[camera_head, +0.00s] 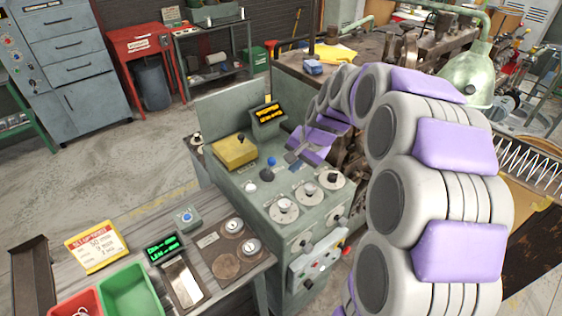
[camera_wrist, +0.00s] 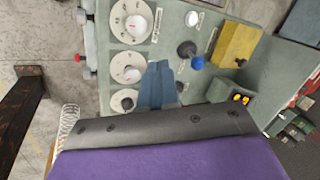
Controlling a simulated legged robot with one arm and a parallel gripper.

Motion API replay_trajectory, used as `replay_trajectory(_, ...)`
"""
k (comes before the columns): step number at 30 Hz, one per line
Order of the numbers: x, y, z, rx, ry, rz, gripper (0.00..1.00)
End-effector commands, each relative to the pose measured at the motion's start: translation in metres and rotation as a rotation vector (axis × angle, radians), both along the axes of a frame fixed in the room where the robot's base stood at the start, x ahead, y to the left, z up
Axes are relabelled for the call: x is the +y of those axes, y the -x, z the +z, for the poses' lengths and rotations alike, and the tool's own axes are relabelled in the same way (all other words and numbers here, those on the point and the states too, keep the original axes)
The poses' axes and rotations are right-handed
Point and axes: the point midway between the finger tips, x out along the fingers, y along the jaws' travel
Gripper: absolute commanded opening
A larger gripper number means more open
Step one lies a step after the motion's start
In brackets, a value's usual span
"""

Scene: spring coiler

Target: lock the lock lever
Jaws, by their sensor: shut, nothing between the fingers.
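A lever with a blue ball knob (camera_head: 271,161) stands on the top of the grey-green console (camera_head: 232,178). It also shows in the wrist view, with its blue ball (camera_wrist: 197,62) beside a dark round base. A yellow box (camera_head: 235,151) with a black knob sits behind it; the wrist view shows this box (camera_wrist: 237,46) too. I cannot tell which of these is the lock lever. My gripper (camera_head: 292,157) is over the console, right of the blue knob. In the wrist view its blue-grey fingers (camera_wrist: 158,67) are shut and empty, between the dials and the blue knob, apart from it.
White dials (camera_head: 284,210) line the console's right side. A lit orange display (camera_head: 268,114) stands at its back. A lower panel with a red knob (camera_head: 347,250) is on the front. A side bench (camera_head: 205,265) holds a green bin (camera_head: 130,292). My arm hides much of the right side.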

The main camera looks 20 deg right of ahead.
Motion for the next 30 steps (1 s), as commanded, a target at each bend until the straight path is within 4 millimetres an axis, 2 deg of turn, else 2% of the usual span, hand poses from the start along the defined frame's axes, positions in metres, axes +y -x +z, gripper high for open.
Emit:
replay_trajectory(3, -0.020, -0.021, -0.003, -0.022, -0.019, -0.072, 0.00)
replay_trajectory(9, -0.036, -0.036, -0.008, -0.035, -0.035, -0.132, 0.00)
replay_trajectory(23, -0.037, -0.039, -0.011, -0.039, -0.036, -0.136, 0.00)
replay_trajectory(26, -0.035, -0.043, -0.020, -0.039, -0.036, -0.136, 0.00)
replay_trajectory(30, -0.029, -0.051, -0.042, -0.037, -0.036, -0.135, 0.00)
